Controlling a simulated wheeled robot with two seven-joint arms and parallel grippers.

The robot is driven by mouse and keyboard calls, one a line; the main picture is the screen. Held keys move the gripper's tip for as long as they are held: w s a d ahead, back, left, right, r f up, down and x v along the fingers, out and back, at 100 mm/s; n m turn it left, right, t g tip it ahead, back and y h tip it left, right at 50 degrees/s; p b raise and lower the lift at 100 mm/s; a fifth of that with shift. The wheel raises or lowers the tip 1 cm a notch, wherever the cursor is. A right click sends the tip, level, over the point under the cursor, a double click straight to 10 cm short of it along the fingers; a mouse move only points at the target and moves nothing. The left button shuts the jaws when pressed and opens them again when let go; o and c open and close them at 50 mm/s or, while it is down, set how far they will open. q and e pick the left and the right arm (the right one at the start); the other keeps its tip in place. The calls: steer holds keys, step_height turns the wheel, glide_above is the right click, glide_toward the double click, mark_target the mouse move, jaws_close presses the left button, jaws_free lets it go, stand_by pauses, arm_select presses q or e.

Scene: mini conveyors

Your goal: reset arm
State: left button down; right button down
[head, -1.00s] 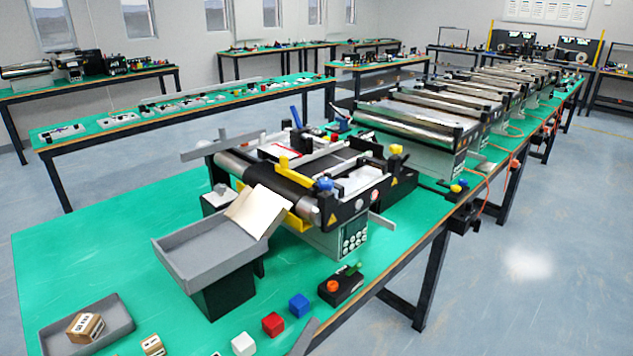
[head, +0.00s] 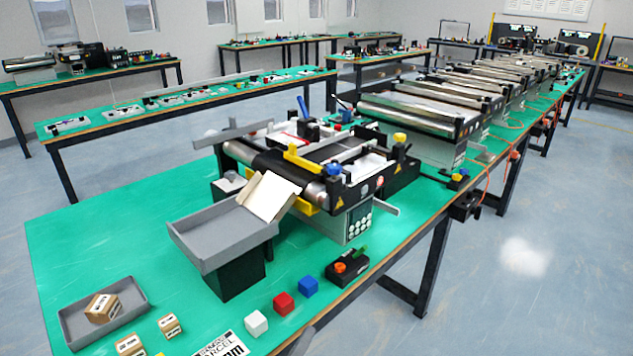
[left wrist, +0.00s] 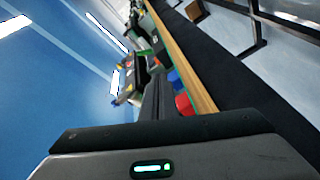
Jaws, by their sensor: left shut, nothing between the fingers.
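My left gripper shows in the left wrist view (left wrist: 156,95) as dark closed fingers beyond its grey body. It is shut and holds nothing. My right gripper is not in view.
A mini conveyor (head: 312,170) stands on the table (head: 90,230) with a grey raised tray (head: 205,242) at its near end. A low grey tray (head: 75,335) holds a box. A small control box (head: 347,270) sits near the edge. Open floor (head: 520,280) is at right.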

arm_select(q)
steer(key=s+a+f+m+g+y, duration=0.1)
steer(key=s+a+f+m+g, duration=0.2)
steer(key=f, duration=0.8)
steer(key=s+a+f+g+y, duration=0.1)
steer(key=s+a+f+y, duration=0.3)
steer(key=f, duration=0.6)
steer(key=s+a+f+m+g+h, duration=0.15)
steer(key=s+f, duration=0.35)
steer(key=f, duration=0.6)
steer(key=s+a+f+m+g+y, duration=0.1)
steer(key=s+a+f+m+g, duration=0.1)
steer(key=s+f, duration=0.7)
steer(key=s+a+f+m+g+y, duration=0.2)
steer(key=s+a+f, duration=0.5)
steer(key=s, duration=1.1)
step_height(320, 180, down, 3)
steer(key=m+g, duration=0.1)
steer(key=g, duration=0.1)
steer(key=shift+a+f+g, duration=0.15)
steer(key=shift+a+g, duration=0.1)
steer(key=shift+g, duration=0.1)
